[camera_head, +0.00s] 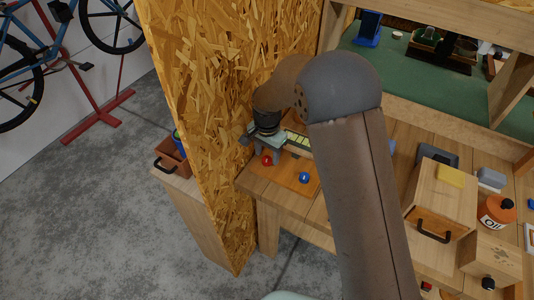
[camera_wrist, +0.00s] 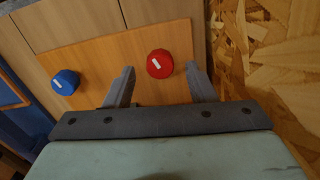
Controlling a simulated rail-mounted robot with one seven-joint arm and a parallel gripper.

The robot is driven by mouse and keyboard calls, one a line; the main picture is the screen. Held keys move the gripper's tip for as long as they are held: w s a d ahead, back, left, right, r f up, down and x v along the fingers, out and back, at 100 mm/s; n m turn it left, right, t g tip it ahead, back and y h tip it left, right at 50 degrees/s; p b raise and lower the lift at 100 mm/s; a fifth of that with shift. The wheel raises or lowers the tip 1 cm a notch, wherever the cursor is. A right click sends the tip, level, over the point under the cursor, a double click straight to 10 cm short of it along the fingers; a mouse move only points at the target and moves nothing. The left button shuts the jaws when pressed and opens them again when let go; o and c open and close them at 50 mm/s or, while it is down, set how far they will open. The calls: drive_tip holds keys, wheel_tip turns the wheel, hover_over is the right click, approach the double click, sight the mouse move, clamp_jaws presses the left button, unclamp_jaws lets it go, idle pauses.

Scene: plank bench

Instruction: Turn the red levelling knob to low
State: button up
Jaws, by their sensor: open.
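The red levelling knob (camera_wrist: 160,64) is a faceted knob with a white mark on top, on an orange-brown board (camera_wrist: 107,46). My gripper (camera_wrist: 160,78) is open in the wrist view, its two grey fingers on either side of the red knob's near part. The red knob sits slightly beyond the line between the fingertips, and no contact is visible. In the head view the red knob (camera_head: 266,160) shows just below my gripper (camera_head: 272,150), whose fingers are partly hidden. The knob's scale markings, if any, cannot be made out.
A blue knob (camera_wrist: 65,81) sits on the same board, left of the red one in the wrist view. A chipboard wall (camera_head: 205,110) stands close beside the board. A wooden box (camera_head: 440,195) and an oil bottle (camera_head: 497,211) stand on the bench to the right.

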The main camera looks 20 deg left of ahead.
drive_tip(key=shift+f, duration=0.9)
drive_tip(key=c, duration=1)
